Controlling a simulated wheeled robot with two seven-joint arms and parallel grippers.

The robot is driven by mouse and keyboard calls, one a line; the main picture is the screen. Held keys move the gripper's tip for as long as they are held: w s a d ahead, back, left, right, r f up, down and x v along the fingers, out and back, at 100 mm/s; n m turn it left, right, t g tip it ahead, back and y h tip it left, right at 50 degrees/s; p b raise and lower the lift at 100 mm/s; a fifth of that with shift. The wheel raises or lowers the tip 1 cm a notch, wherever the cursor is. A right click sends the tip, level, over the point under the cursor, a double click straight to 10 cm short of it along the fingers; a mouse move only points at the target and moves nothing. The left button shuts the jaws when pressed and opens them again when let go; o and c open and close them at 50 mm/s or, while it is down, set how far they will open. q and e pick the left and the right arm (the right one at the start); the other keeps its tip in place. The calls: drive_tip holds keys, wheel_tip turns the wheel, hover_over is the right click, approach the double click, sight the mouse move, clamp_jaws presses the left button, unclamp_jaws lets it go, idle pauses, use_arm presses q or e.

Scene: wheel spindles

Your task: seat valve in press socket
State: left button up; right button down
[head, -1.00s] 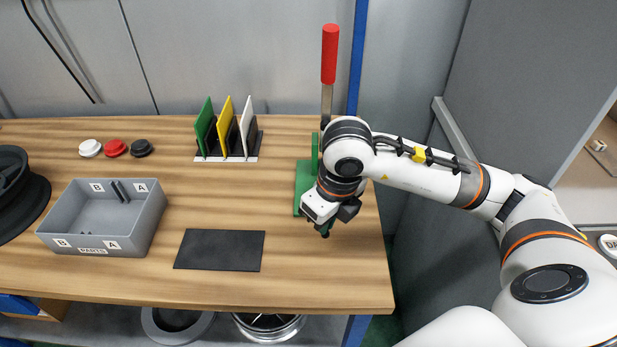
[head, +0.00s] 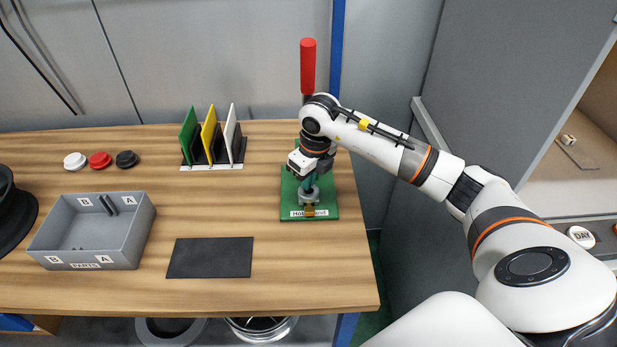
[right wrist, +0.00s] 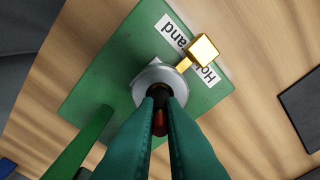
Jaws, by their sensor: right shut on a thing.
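The press has a green base (head: 289,207) and a red lever handle (head: 308,66), and stands at the table's right end. Its grey round socket (head: 309,196) sits on the base; in the right wrist view the socket (right wrist: 143,91) has a brass block (right wrist: 204,48) on a short rod beside it. My right gripper (head: 308,184) is over the socket, with its teal fingers shut on a small dark and reddish piece, apparently the valve (right wrist: 159,122). The fingertips hide part of the valve and the socket's opening, so I cannot tell how deep it sits. My left gripper is out of view.
A grey parts bin (head: 142,222) and a black mat (head: 232,258) lie to the left. Green, yellow and white plates (head: 209,128) stand in a rack behind. White, red and black caps (head: 101,160) lie at the back left. The table front is clear.

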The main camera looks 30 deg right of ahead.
drive_tip(key=shift+f, duration=0.35)
drive_tip(key=shift+f, duration=0.2)
drive_tip(key=c, duration=1.5)
unclamp_jaws()
drive_tip(key=shift+c, duration=0.2)
drive_tip(key=shift+r, duration=0.15)
